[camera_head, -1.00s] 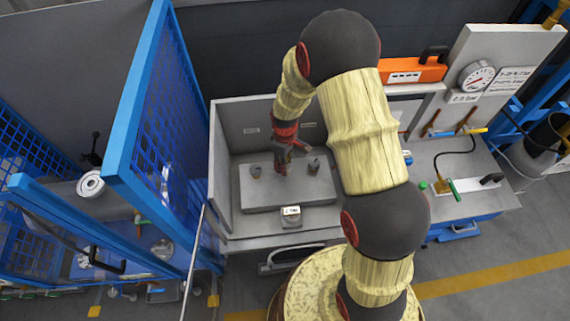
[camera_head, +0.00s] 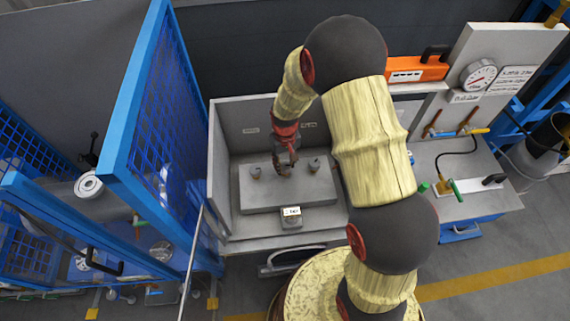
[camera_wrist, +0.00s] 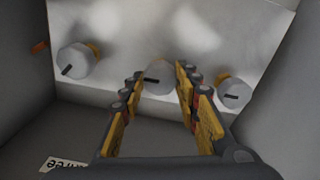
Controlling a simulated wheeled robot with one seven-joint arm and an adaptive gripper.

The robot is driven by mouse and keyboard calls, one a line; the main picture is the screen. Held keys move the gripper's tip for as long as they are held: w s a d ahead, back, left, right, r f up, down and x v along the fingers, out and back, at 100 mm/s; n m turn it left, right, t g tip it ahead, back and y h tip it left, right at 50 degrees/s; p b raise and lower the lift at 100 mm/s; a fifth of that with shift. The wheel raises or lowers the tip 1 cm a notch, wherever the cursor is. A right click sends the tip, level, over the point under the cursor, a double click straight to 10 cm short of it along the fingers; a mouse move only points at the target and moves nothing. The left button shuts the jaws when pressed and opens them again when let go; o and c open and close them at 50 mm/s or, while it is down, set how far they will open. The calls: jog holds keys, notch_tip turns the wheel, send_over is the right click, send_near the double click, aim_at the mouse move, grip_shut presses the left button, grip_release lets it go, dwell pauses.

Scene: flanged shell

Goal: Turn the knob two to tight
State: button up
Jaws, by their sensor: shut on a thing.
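Three grey knobs stand in a row on a pale block. My gripper (camera_wrist: 159,75) is shut on the middle knob (camera_wrist: 161,86), with one finger on each side of it. A short dark mark on that knob's face points left in the wrist view. The left knob (camera_wrist: 76,60) and the right knob (camera_wrist: 234,92) are clear of the fingers, each with a dark mark on its face. In the head view my gripper (camera_head: 286,166) hides most of the middle knob, between the left knob (camera_head: 256,172) and the right knob (camera_head: 314,165).
The block (camera_head: 300,200) sits in a grey open-front box whose walls (camera_head: 222,165) rise left and behind. A small box with a white display (camera_head: 291,211) stands in front. A blue mesh fence (camera_head: 150,110) is at left; a gauge panel (camera_head: 478,75) is at right.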

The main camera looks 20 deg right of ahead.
aim_at(285, 165)
dwell(0.4)
jog(key=o, duration=1.1)
jog(key=shift+o, duration=0.2)
notch_tip(285, 165, up, 12)
